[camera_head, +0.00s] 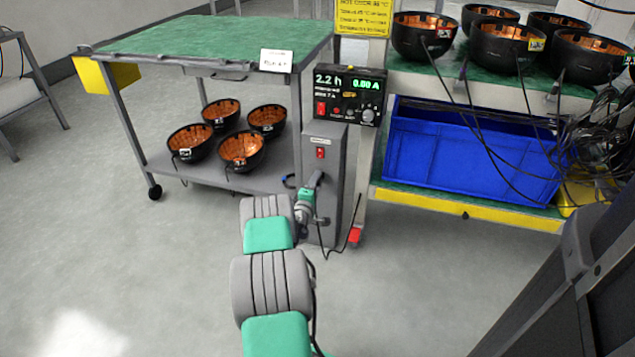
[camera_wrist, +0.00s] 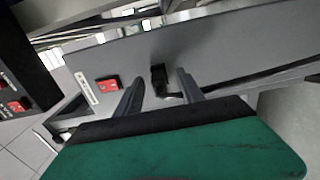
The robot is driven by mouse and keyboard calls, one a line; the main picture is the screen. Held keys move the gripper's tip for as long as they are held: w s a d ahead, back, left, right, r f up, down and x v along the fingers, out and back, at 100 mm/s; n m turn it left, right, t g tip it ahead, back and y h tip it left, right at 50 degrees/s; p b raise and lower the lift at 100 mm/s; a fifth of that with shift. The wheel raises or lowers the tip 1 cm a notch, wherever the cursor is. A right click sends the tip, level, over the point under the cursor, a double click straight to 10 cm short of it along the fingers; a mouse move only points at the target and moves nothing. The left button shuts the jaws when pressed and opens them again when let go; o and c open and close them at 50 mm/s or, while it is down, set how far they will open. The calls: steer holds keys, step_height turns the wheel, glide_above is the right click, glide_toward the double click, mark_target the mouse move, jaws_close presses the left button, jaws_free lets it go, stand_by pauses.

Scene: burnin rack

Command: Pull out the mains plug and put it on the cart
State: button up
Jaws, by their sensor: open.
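The black mains plug (camera_wrist: 158,76) sits against the face of a grey box (camera_wrist: 215,62) in the wrist view, between my fingers. My gripper (camera_wrist: 160,88) is open, with one finger on each side of the plug; I cannot tell whether either touches it. In the head view my gripper (camera_head: 316,182) is in front of the grey box (camera_head: 335,160) and hides the plug. A black cord (camera_head: 345,238) hangs by the foot of the box. The cart (camera_head: 215,36) has a green top and stands to the left.
The cart top is clear except for a white card (camera_head: 276,60) at its edge. Black-and-copper bowls (camera_head: 241,150) stand on its lower shelf. A red switch (camera_head: 320,153) is on the box, below a panel with a display (camera_head: 348,95). The rack on the right holds bowls and a blue crate (camera_head: 465,155).

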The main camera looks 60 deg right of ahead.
steer(key=shift+c, duration=0.2)
jaws_close()
steer(key=shift+a, duration=0.1)
stand_by(1.1)
steer(key=a, duration=0.4)
steer(key=s+a, duration=0.1)
steer(key=shift+a+p, duration=0.3)
steer(key=shift+a, duration=0.1)
stand_by(0.7)
